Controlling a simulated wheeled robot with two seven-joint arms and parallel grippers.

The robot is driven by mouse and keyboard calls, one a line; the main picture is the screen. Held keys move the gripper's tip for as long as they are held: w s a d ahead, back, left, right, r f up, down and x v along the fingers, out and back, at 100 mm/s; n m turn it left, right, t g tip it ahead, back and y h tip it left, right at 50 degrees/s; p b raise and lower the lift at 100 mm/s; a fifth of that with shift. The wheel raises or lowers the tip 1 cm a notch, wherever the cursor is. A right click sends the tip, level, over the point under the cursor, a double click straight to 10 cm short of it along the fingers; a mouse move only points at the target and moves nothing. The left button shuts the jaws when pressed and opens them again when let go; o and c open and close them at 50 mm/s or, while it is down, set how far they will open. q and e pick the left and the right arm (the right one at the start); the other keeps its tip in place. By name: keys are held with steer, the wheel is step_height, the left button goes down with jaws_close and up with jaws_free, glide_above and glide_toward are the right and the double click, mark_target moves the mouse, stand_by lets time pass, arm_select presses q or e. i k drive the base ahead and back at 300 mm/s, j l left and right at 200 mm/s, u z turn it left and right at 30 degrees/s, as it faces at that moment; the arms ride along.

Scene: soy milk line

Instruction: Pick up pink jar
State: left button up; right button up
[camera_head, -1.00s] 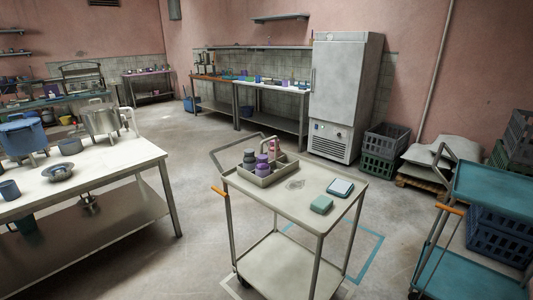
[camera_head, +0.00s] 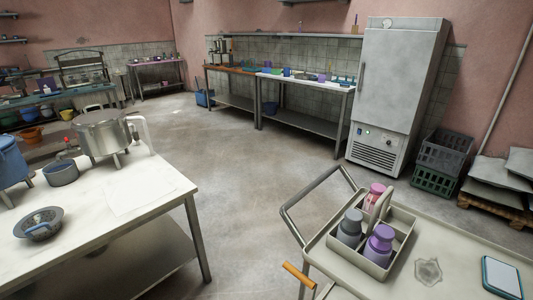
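The pink jar (camera_head: 375,194) stands in a divided grey carrier (camera_head: 400,245) on the cart at the lower right. A purple jar (camera_head: 380,243) and a grey jar (camera_head: 350,227) stand in the same carrier in front of it. Neither of my grippers shows in the head view.
The cart (camera_head: 449,266) has a grey push handle at its left and a small tablet-like item (camera_head: 501,277) on top. A white table (camera_head: 115,205) with a pot (camera_head: 103,134) and bowls stands at left. Floor (camera_head: 240,190) between is clear. A steel cabinet (camera_head: 395,95) stands behind.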

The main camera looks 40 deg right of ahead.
mark_target(371, 199)
steer(key=i+z, duration=0.2)
steer(key=i, duration=0.25)
steer(key=i+j+z, duration=0.2)
steer(key=i, duration=0.2)
steer(key=i+z, duration=0.2)
steer(key=i, duration=0.25)
steer(key=i+l+z, duration=0.1)
steer(key=i+z, duration=0.15)
steer(key=z, duration=0.2)
steer(key=i+z, duration=0.25)
steer(key=z, duration=0.25)
steer(key=i+z, duration=0.2)
steer(key=z, duration=0.25)
steer(key=i+j+z, duration=0.25)
steer(key=z, duration=0.25)
steer(key=i+j+z, duration=0.15)
steer(key=z, duration=0.3)
steer(key=j, duration=0.05)
